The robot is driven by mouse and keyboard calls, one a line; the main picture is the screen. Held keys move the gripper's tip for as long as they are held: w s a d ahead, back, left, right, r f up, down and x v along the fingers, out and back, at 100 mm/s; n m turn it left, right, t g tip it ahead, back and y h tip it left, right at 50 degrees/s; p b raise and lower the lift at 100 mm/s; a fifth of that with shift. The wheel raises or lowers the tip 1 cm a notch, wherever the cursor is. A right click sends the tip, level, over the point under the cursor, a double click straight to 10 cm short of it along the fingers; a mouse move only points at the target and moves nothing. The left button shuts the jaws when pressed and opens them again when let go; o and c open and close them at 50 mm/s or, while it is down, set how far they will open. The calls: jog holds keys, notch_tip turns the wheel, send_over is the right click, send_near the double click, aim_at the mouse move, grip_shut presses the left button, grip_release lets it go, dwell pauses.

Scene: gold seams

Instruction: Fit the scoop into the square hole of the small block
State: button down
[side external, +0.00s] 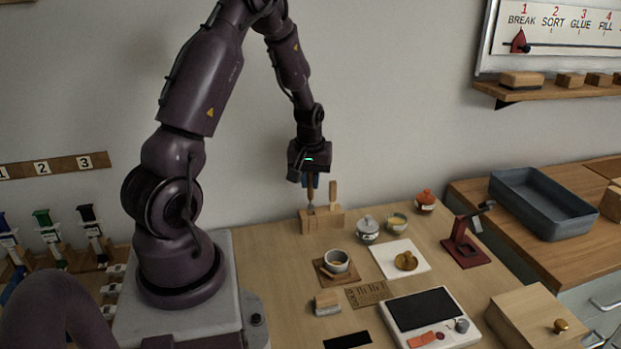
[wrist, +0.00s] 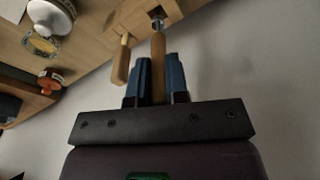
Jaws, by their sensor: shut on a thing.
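The small block (side external: 309,223) is pale wood and stands on the table near the wall. It also shows at the top of the wrist view (wrist: 172,10), with a dark square hole around the scoop's tip. My gripper (side external: 311,180) is above the block, pointing down, with its blue fingers (wrist: 159,78) shut on the scoop's wooden handle (wrist: 158,52). The scoop (side external: 311,195) is upright, its metal lower end at the block's top, at or in the hole; how deep, I cannot tell. A second flat wooden tool (side external: 333,192) stands upright in the block, to the right.
A lidded jar (side external: 368,231), a yellowish cup (side external: 396,221) and an orange-lidded pot (side external: 425,200) stand right of the block. A bowl (side external: 337,261) on a wooden coaster and a white sheet (side external: 388,264) with a gold-brown piece lie in front.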

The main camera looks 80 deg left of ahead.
aim_at(311, 198)
jog(key=shift+f, duration=2.5)
dwell(1.7)
jog(key=c, duration=1)
grip_release()
jog(key=shift+c, duration=0.2)
jog(key=shift+r, duration=0.1)
jog(key=shift+s+d+r, duration=0.1)
jog(key=shift+d+r, duration=0.1)
jog(key=shift+r, duration=1)
jog(key=shift+d+r, duration=0.15)
jog(key=shift+r, duration=1.05)
notch_tip(311, 198, up, 13)
jog(key=d, duration=0.1)
jog(key=shift+s+d, duration=0.4)
jog(key=shift+f, duration=0.1)
